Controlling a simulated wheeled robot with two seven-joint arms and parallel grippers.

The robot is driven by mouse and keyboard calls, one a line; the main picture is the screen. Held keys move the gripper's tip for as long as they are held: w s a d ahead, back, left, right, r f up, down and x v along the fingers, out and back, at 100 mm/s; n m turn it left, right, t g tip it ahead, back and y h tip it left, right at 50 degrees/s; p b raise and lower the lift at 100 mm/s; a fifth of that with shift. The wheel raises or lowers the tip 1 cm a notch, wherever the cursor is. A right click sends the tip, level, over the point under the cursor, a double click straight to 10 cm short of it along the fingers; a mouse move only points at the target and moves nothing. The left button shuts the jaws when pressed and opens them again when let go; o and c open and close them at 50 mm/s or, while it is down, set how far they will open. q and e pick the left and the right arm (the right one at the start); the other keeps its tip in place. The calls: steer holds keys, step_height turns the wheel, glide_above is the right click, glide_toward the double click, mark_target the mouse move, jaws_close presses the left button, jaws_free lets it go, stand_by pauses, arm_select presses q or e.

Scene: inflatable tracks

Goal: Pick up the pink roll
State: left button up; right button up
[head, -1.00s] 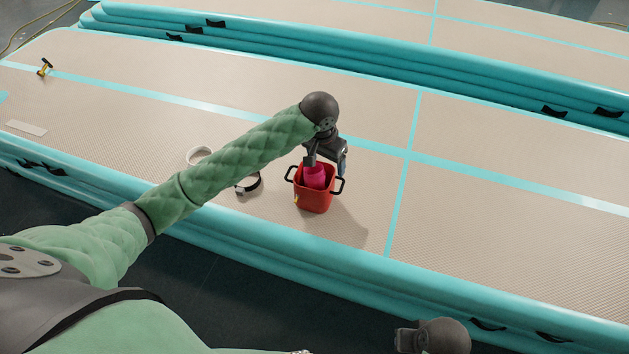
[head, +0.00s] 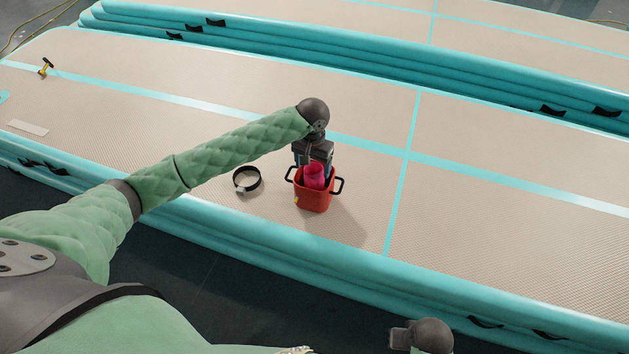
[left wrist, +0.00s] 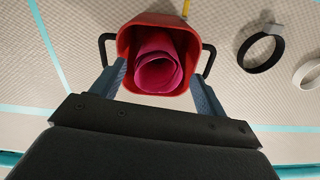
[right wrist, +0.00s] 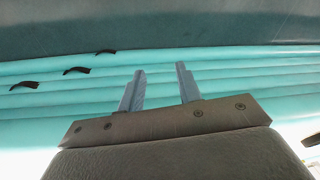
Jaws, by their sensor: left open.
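The pink roll (head: 314,175) stands inside a red bucket (head: 312,200) with black side handles, on the inflatable track. In the left wrist view the roll (left wrist: 158,68) shows its open spiral end, and the bucket's rim (left wrist: 127,43) surrounds it. My left gripper (head: 315,162) is just over the bucket, pointing down. Its fingers (left wrist: 160,82) are wide apart in the left wrist view, one on each side of the roll, with nothing held. My right gripper (right wrist: 159,82) has its two fingers apart and empty, facing the track's turquoise side.
A black ring-shaped strap (head: 247,180) lies left of the bucket; a white ring (left wrist: 308,72) shows in the left wrist view. A yellow-and-black tool (head: 45,67) and a pale flat strip (head: 29,127) lie far left. The track right of the bucket is clear.

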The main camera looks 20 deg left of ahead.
arm_select(q)
steer(key=f, duration=0.1)
steer(key=f+p, duration=0.1)
steer(key=f, duration=0.2)
steer(key=shift+w+d, duration=0.2)
steer(key=shift+d, duration=0.05)
steer(key=shift+f, duration=0.55)
arm_select(e)
step_height(320, 180, down, 7)
steer(key=shift+d, duration=0.15)
arm_select(q)
steer(key=shift+c, duration=0.4)
steer(key=c, duration=0.7)
steer(key=shift+c, duration=0.8)
steer(key=shift+r, duration=0.15)
